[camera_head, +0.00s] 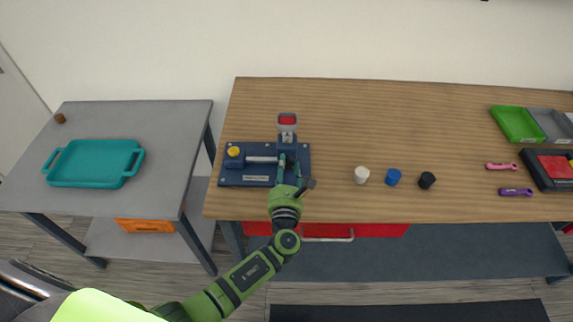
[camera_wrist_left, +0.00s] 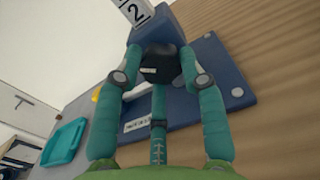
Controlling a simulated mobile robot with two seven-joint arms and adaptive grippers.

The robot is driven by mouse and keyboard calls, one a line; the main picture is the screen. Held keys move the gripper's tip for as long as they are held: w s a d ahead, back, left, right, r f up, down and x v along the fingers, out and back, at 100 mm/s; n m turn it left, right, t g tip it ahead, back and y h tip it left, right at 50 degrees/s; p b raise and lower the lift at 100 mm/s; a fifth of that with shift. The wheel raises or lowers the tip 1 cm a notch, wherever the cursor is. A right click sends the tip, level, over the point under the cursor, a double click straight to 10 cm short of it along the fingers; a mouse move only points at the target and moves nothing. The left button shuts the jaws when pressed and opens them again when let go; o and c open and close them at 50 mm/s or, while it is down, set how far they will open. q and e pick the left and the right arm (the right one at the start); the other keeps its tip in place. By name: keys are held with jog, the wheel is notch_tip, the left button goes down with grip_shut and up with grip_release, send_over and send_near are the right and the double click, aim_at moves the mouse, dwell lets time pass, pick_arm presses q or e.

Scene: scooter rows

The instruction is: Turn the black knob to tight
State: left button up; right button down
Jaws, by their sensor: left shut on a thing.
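A dark blue fixture (camera_head: 232,176) lies near the left end of the wooden table, with a yellow round part, a grey bar and an upright block with a red top. The black knob (camera_wrist_left: 158,66) shows in the left wrist view, at the block's face, with a small white mark that I cannot read. My left gripper (camera_head: 288,163) reaches the fixture from the front. In the wrist view its two green fingers (camera_wrist_left: 158,72) stand on either side of the knob, shut on it. In the head view the gripper hides the knob. My right gripper is not in view.
White (camera_head: 361,174), blue (camera_head: 393,177) and black (camera_head: 427,180) caps stand right of the fixture. Pink (camera_head: 502,166) and purple (camera_head: 516,191) tools and a green tray (camera_head: 515,124) lie farther right. A teal tray (camera_head: 95,163) sits on the grey side table. The table's middle back is clear.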

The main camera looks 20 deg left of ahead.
pick_arm(q)
jog(key=m+p, duration=0.1)
jog(key=m, duration=0.1)
jog(key=r+m+p, duration=0.1)
jog(key=m, duration=0.2)
jog(key=shift+w+m+p, duration=0.2)
jog(key=shift+m+p, duration=0.1)
jog(key=shift+f+m+p, duration=0.15)
jog(key=shift+m+p, duration=0.75)
jog(key=shift+m, duration=1.2)
jog(key=o, duration=1.1)
jog(key=shift+o, duration=0.2)
jog(key=shift+d+f, duration=0.1)
jog(key=shift+f, duration=0.05)
jog(key=shift+s+f, duration=0.1)
jog(key=shift+s, duration=0.2)
jog(key=v, duration=1.1)
jog(key=shift+s, duration=0.2)
